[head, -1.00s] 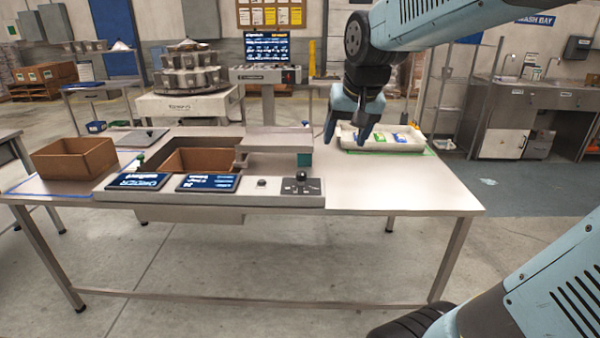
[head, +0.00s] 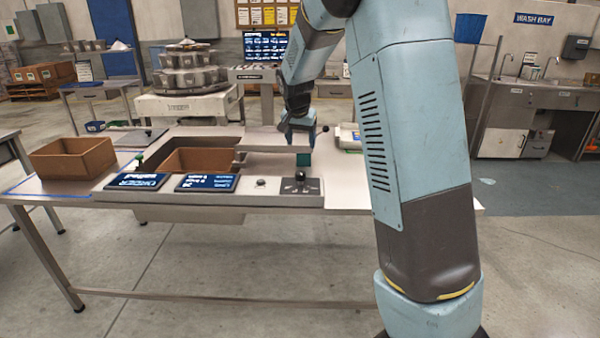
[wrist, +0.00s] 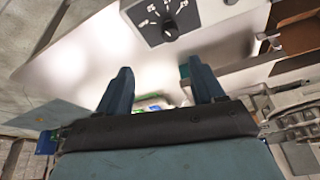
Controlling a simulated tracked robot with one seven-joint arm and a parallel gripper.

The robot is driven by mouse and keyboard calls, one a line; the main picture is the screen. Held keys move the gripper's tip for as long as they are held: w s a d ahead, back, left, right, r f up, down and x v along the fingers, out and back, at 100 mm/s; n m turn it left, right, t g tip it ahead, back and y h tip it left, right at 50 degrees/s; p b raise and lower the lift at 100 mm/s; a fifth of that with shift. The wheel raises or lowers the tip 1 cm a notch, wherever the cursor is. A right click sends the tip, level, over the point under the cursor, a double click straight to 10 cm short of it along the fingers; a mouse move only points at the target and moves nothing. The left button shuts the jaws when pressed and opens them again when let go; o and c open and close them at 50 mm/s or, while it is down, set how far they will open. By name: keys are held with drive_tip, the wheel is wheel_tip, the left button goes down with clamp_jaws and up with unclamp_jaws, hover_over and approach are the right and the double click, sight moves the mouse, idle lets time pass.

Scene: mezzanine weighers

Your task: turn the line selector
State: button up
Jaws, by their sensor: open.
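The line selector (head: 300,177) is a black knob on a dark plate at the right end of the grey console on the table. In the wrist view the selector knob (wrist: 170,30) shows near the top, with white marks around it on the plate. My gripper (wrist: 160,68) is open, its two blue fingers apart with nothing held between them. In the head view my gripper (head: 301,131) is above and behind the selector, over the console's raised shelf or just behind it. The knob is apart from the fingers and in front of their tips.
A teal block (head: 304,159) stands just behind the selector. Two dark display panels (head: 207,183) and a small round button (head: 261,183) lie to its left. A brown bin (head: 73,158) stands at the table's left. A white tray (head: 347,136) is mostly hidden by my arm.

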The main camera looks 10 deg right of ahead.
sight(300, 172)
drive_tip(key=shift+h, duration=0.3)
drive_tip(key=w+x, duration=0.1)
drive_tip(key=x, duration=0.5)
drive_tip(key=a+x, duration=0.1)
drive_tip(key=x, duration=0.5)
drive_tip(key=w+a+x, duration=0.1)
drive_tip(key=x, duration=0.5)
drive_tip(key=shift+w+a+r, duration=0.1)
drive_tip(key=shift+w+r, duration=0.05)
drive_tip(key=shift+w, duration=0.15)
drive_tip(key=shift+c, duration=0.4)
drive_tip(key=c, duration=1)
drive_tip(key=shift+o, duration=0.2)
